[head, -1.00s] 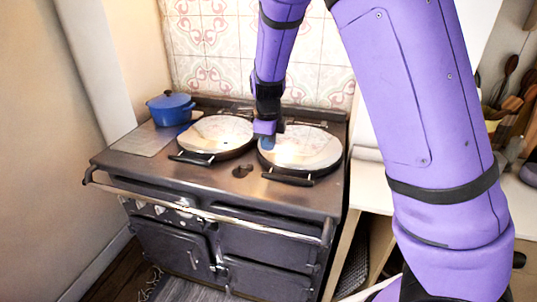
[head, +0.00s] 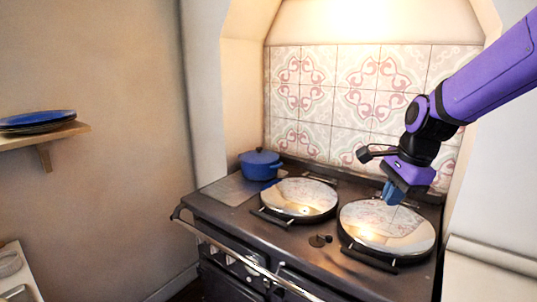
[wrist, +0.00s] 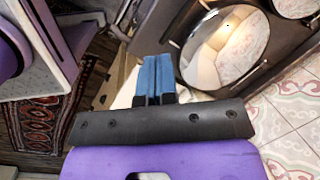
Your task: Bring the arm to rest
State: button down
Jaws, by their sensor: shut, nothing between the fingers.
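My gripper (head: 393,193) hangs at the end of my purple arm above the right round lid (head: 388,226) of the dark range cooker, with its blue fingers pointing down. In the wrist view my gripper (wrist: 153,80) shows its two blue fingers side by side, shut and empty. A round lid (wrist: 225,45) lies beyond the fingers in that view. How high the fingertips are above the lid is hard to tell.
A blue pot (head: 260,164) stands at the cooker's back left. The left lid (head: 299,198) is down. A tiled wall (head: 330,100) is behind. A shelf (head: 45,138) with blue plates (head: 38,120) is at far left. A patterned rug (wrist: 40,130) shows below.

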jog(key=s+d+r+n+t+h, duration=0.1)
jog(key=s+r+n, duration=0.3)
jog(key=s+n, duration=0.4)
jog(key=s+d+r+n+t, duration=0.2)
jog(key=s+r+n, duration=0.2)
jog(key=s+n, duration=0.4)
jog(key=shift+s+d+r+h, duration=0.3)
jog(key=shift+s+h, duration=0.1)
jog(key=shift+s, duration=2.05)
jog(key=c, duration=1.8)
grip_release()
jog(key=shift+c, duration=0.2)
